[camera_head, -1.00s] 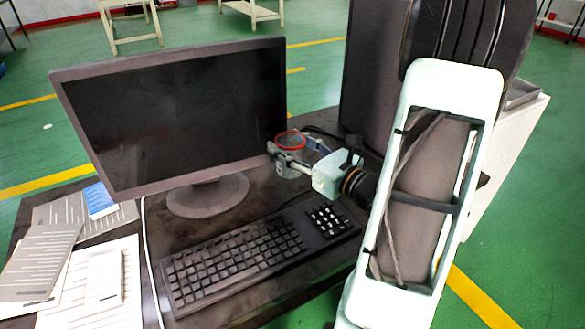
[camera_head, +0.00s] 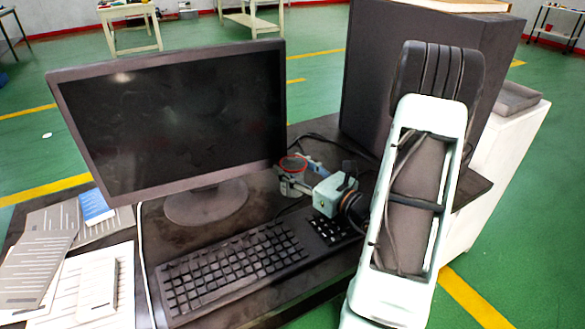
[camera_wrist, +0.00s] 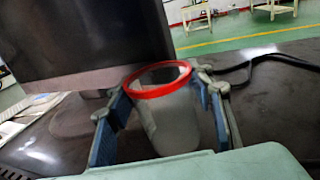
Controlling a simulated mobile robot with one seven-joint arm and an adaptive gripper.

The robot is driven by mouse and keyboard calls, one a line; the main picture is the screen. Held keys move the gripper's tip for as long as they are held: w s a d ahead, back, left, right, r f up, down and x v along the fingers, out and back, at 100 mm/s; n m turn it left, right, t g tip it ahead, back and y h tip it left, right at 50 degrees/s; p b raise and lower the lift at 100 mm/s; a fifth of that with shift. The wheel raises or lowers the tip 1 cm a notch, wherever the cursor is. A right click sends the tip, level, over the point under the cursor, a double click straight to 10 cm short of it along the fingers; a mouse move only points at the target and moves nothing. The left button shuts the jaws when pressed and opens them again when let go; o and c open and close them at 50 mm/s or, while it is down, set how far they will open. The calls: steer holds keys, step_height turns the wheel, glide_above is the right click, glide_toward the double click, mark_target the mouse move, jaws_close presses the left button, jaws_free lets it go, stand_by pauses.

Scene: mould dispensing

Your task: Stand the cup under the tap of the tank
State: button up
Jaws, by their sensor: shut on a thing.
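The cup is clear with a red rim. It shows in the head view (camera_head: 293,164) just right of the monitor's lower right edge, and large in the wrist view (camera_wrist: 172,118). My gripper (camera_head: 294,182) is shut on the cup, with one blue-lined finger on each side of it in the wrist view (camera_wrist: 165,122). The cup looks upright or nearly so, close above or on the dark desk; I cannot tell whether its base touches. No tank or tap can be made out in either view.
A monitor (camera_head: 175,120) stands left of the cup, a keyboard (camera_head: 235,268) lies in front, and a large dark box (camera_head: 385,85) stands behind my arm. Papers (camera_head: 50,245) cover the desk's left end. A black cable (camera_wrist: 270,60) crosses the desk behind the cup.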

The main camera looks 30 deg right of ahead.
steer(key=shift+f, duration=0.25)
steer(key=o, duration=1.1)
steer(key=shift+r, duration=0.1)
